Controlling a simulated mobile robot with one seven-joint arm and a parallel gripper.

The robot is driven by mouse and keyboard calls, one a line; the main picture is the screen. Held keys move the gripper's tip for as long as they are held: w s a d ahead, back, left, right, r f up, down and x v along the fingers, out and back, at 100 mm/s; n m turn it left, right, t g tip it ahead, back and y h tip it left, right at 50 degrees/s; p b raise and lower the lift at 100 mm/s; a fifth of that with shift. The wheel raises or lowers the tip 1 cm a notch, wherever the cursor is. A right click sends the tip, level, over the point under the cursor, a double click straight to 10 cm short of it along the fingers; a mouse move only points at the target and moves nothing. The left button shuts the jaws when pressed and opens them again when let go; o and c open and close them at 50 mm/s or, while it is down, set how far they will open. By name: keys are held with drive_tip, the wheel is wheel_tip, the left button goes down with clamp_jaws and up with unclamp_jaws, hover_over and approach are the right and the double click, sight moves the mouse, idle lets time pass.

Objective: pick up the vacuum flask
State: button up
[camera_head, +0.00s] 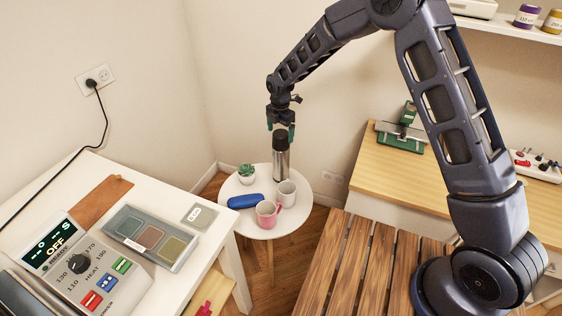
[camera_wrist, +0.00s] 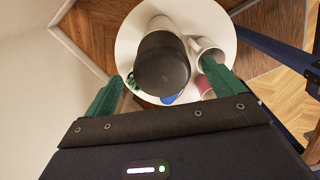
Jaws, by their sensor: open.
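The vacuum flask (camera_head: 281,163) is a steel cylinder with a black cap, standing upright on a small round white table (camera_head: 292,226). In the wrist view the flask (camera_wrist: 162,65) shows from above, its dark cap between the fingers and nearest the camera. My gripper (camera_head: 281,131) points down just above the flask's cap, with its green fingers apart. In the wrist view my gripper (camera_wrist: 165,85) is open, one finger on each side of the cap, with nothing held. The lower part of the flask is mostly hidden by its cap there.
Close to the flask stand a white mug (camera_head: 287,193), a pink mug (camera_head: 267,214), a blue case (camera_head: 245,201) and a small potted succulent (camera_head: 246,173). A white desk with a heat press control (camera_head: 90,268) is at left. A slatted wooden surface (camera_head: 352,262) is at right.

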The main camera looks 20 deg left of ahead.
hover_over(281, 158)
drive_tip(key=w+a, duration=0.2)
drive_tip(key=w, duration=0.1)
drive_tip(key=shift+w+d+f, duration=0.1)
drive_tip(key=shift+d+f, duration=0.05)
drive_tip(key=shift+f, duration=1.4)
drive_tip(key=shift+w+d+f, duration=0.1)
drive_tip(key=shift+f, duration=1.4)
drive_tip(key=c, duration=1.7)
drive_tip(key=shift+o, duration=0.2)
drive_tip(key=shift+r, duration=0.2)
